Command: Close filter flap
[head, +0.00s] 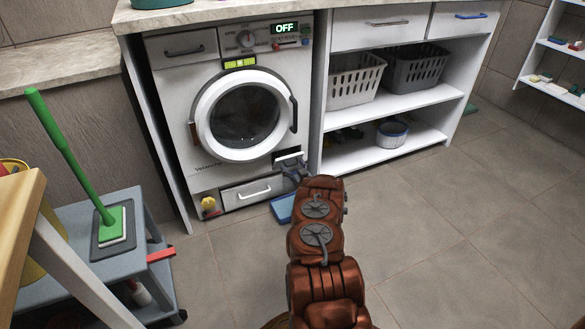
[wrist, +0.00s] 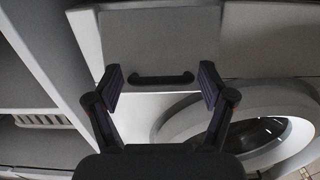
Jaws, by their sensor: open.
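The white washing machine (head: 180,110) stands under the counter with its round door shut. The filter flap (head: 289,156) is a small pale panel at its lower right, seeming to stand out from the front, partly hidden by my gripper (head: 296,172). In the wrist view, which looks turned over, the flap (wrist: 160,45) is a grey panel with a dark bar handle (wrist: 160,79) along its lower edge. My gripper (wrist: 160,88) is open, with one finger on each side of the handle and nothing held. I cannot tell whether the fingers touch the flap.
A low drawer (head: 250,191) sits left of the flap, with a blue tray-like item (head: 283,208) on the floor below. White shelves (head: 385,108) with baskets stand at right. A grey cart (head: 120,240) with a green-handled mop stands at left.

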